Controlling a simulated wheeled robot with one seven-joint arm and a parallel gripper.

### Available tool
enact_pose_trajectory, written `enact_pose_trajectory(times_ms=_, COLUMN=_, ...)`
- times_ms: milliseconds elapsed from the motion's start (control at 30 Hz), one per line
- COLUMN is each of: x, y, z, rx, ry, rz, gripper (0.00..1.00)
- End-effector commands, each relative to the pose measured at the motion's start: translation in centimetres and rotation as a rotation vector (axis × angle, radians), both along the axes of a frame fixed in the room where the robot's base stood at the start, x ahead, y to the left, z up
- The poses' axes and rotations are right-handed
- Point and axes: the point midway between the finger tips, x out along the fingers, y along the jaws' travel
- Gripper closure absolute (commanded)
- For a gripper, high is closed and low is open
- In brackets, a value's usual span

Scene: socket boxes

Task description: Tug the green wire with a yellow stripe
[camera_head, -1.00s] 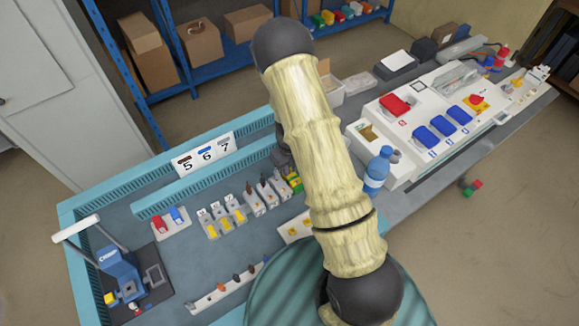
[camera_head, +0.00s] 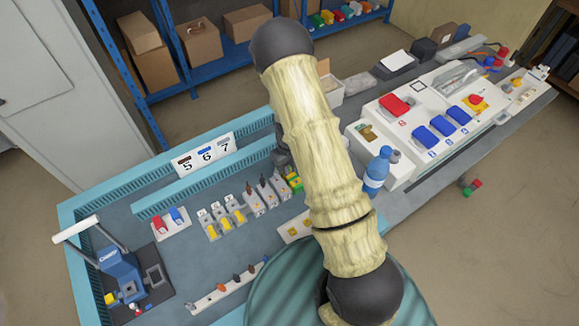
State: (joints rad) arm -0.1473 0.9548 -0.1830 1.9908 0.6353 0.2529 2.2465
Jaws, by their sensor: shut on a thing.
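My arm (camera_head: 322,140) stands across the middle of the view and hides what is behind it. My gripper's fingers are hidden behind it. Only a dark part shows at the arm's left edge, and I cannot tell what it is. A small green and yellow block (camera_head: 294,181) sits at the right end of the row of terminal blocks, close to the arm. I cannot make out a green wire with a yellow stripe. What my gripper holds cannot be seen.
Grey terminal blocks (camera_head: 254,203) and ones with yellow levers (camera_head: 226,223) stand on the blue-rimmed bench. A crimping tool (camera_head: 122,277) is at the left. A blue bottle (camera_head: 377,171) stands right of my arm, near a white panel (camera_head: 420,108).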

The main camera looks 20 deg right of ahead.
Motion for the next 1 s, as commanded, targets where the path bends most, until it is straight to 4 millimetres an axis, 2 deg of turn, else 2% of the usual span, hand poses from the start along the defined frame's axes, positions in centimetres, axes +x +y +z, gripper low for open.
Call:
enact_pose_trajectory(times_ms=433, x=0.12, y=-0.11, z=-0.25, rx=-0.001, ry=-0.003, rz=-0.002, gripper=1.00)
enact_pose_trajectory(times_ms=467, x=0.11, y=-0.11, z=-0.26, rx=-0.001, ry=-0.003, rz=-0.002, gripper=0.79)
enact_pose_trajectory(times_ms=567, x=0.08, y=-0.08, z=-0.29, rx=0.000, ry=-0.002, rz=-0.002, gripper=0.60)
enact_pose_trajectory(times_ms=1000, x=-0.09, y=0.16, z=-0.41, rx=0.003, ry=0.003, rz=0.001, gripper=0.60)
